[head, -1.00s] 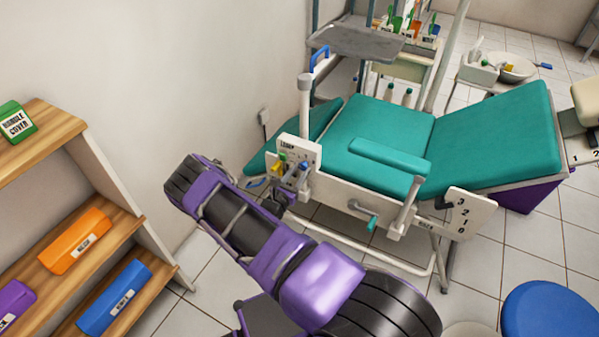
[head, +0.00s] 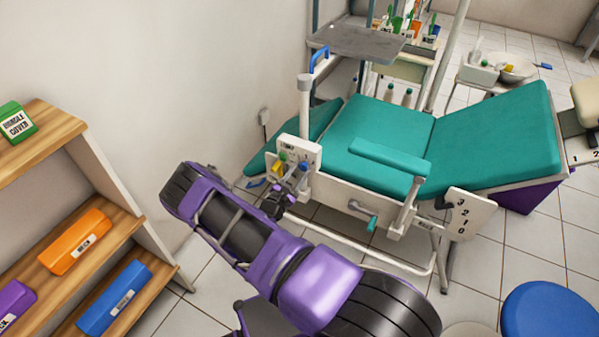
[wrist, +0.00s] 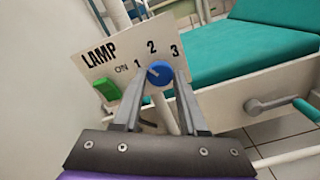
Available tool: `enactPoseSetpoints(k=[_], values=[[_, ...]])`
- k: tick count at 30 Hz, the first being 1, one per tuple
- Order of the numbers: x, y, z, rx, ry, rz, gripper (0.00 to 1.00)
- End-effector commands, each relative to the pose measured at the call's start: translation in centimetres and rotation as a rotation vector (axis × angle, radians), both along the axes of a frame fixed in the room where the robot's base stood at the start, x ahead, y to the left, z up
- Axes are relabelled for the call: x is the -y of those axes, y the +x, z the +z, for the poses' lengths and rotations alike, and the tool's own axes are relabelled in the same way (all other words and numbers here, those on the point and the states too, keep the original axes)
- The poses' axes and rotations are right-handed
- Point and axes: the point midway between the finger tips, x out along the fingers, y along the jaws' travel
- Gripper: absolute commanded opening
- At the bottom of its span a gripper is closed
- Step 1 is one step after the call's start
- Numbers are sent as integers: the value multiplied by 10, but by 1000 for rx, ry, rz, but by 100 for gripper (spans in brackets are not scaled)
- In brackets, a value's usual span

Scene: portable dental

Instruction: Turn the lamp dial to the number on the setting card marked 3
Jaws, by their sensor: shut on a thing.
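The lamp panel (wrist: 110,75) is a white plate lettered LAMP and ON, with the numbers 1, 2 and 3. Its blue dial (wrist: 159,74) sits below the 2, and its pale pointer mark leans to the upper left, roughly between 1 and 2. My gripper (wrist: 162,80) has a finger on each side of the dial and is shut on it. In the head view the panel (head: 311,153) stands at the chair's near left end, with my gripper (head: 295,181) in front of it. I cannot make out a setting card marked 3.
A green switch (wrist: 106,89) is left of the dial. The teal dental chair (head: 375,128) lies behind, with a crank (head: 361,209) on its side and a numbered plate (head: 468,212) at right. A shelf (head: 100,238) with coloured boxes stands at left.

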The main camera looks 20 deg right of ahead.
Motion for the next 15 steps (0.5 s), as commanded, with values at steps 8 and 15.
enactPoseSetpoints(k=[8,15], values=[[-1,0,0,198,157,1,0],[-1,0,0,338,266,0,0]])
